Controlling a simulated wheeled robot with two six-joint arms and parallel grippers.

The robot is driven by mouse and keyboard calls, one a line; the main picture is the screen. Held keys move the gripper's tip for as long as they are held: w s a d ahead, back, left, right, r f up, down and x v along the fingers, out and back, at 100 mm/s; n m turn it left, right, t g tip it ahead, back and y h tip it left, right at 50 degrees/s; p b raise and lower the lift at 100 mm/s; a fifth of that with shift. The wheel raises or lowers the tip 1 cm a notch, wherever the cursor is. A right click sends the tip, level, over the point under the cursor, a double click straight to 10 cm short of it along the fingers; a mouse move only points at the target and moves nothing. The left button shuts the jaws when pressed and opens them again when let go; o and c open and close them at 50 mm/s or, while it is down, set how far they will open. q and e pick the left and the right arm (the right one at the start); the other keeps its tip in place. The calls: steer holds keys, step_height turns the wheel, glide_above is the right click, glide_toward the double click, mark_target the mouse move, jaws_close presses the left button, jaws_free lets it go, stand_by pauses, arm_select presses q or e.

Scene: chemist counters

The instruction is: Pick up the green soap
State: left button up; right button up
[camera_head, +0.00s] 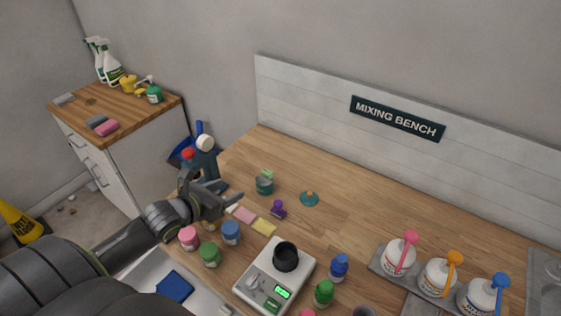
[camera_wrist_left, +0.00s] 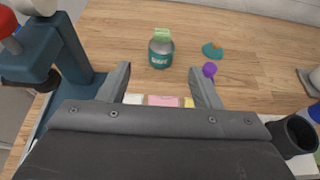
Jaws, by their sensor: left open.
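A pale green piece (camera_head: 267,173), which looks like a soap bar, sticks up from the mouth of a teal jar (camera_head: 264,187) on the wooden bench. In the left wrist view, the green piece (camera_wrist_left: 162,34) and the labelled jar (camera_wrist_left: 160,58) stand upright beyond the fingertips. Part of the piece is hidden inside the jar. My left gripper (camera_head: 229,203) is open and empty, to the left of the jar. In its wrist view, its spread fingers (camera_wrist_left: 160,80) point toward the jar without touching it. My right gripper is not in view.
A blue stand (camera_head: 203,166) is beside my left gripper. Scales (camera_head: 262,288) and several small bottles are nearer. Bench behind the jar is clear.

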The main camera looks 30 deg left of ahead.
arm_select(q)
steer(key=w, duration=0.2)
glide_toward(266, 172)
steer(key=x, duration=0.3)
steer(key=shift+w+a+r, duration=0.1)
steer(key=shift+w+r, duration=0.05)
steer(key=shift+w, duration=0.25)
steer(key=x, duration=0.4)
steer(key=shift+f+p, duration=0.3)
steer(key=shift+p, duration=0.1)
steer(key=shift+w+d+f, duration=0.2)
steer(key=shift+w+f, duration=0.05)
steer(key=shift+w, duration=0.3)
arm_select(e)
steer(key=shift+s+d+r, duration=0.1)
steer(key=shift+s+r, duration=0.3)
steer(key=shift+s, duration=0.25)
